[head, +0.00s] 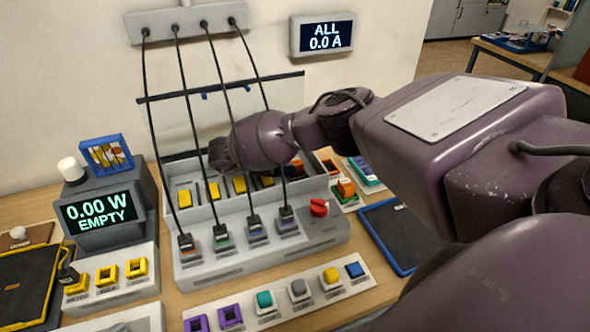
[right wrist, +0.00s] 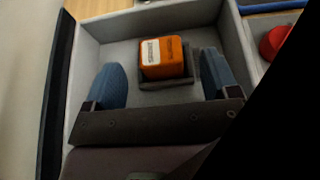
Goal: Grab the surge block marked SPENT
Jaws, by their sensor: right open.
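In the right wrist view an orange block (right wrist: 162,58) with a white label stands in a dark square holder inside a grey compartment. The print on the label is too small and blurred to read. My right gripper (right wrist: 159,68) is open, with one blue finger on each side of the block and a gap on both sides. In the head view my right arm reaches over the grey trough (head: 205,213) behind the cabled unit, and its fingers are hidden. An orange piece (head: 329,165) shows at the trough's right end. My left gripper is not in view.
Black cables run from the wall box (head: 187,22) down to the unit's front sockets. A red knob (head: 319,207) sits at its right end. A blue-edged tray (head: 388,233) lies to the right. A strip of coloured blocks (head: 282,293) lies in front. A display (head: 100,211) reads 0.00 W EMPTY.

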